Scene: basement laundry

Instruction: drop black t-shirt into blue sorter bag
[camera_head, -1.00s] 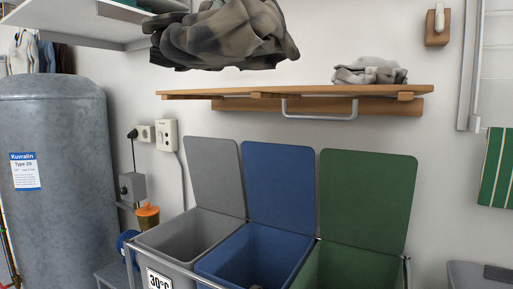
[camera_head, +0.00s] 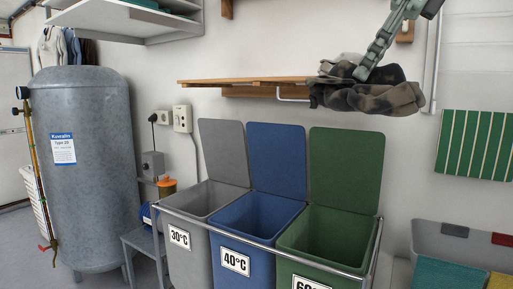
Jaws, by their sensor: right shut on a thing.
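My right gripper (camera_head: 362,74) comes in from the top right and is shut on a dark mottled garment (camera_head: 385,97). The garment is bunched, grey-brown and black in patches, not plain black; I cannot tell if it is the t-shirt. It hangs in front of the shelf's right end, above and to the right of the green bag. The blue sorter bag (camera_head: 240,222), labelled 40°C, stands open in the middle of the sorter with its lid (camera_head: 277,160) raised. Its bottom is hidden. My left gripper is not in view.
The grey 30°C bag (camera_head: 190,240) and green bag (camera_head: 318,262) flank the blue one, both with lids up, in a metal frame. A wooden shelf (camera_head: 240,81) is on the wall above. A grey tank (camera_head: 90,180) stands left; a basket (camera_head: 450,240) is at lower right.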

